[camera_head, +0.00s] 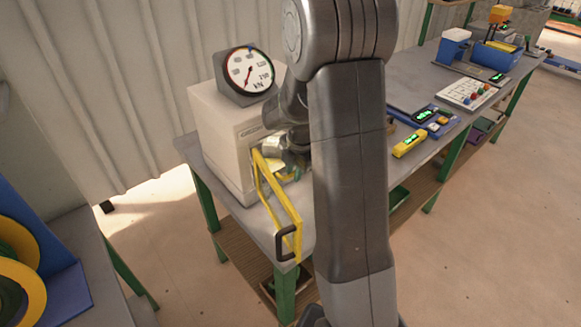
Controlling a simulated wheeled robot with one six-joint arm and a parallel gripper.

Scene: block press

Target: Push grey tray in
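The press is a cream box (222,140) with a round kN dial gauge (247,75) on top. It stands at the near left end of the workbench. A yellow door frame (277,200) with a black handle (286,243) stands swung out from the press front. My gripper (283,155) is at the press front, behind the yellow frame. My arm covers much of it, and its fingers are too small and hidden to read. I cannot make out the grey tray clearly; the press opening is mostly hidden by my arm.
A yellow meter (409,144), a blue device (437,125) and a white board with coloured knobs (467,93) lie further right on the grey bench (405,93). Yellow rings (22,285) are at lower left.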

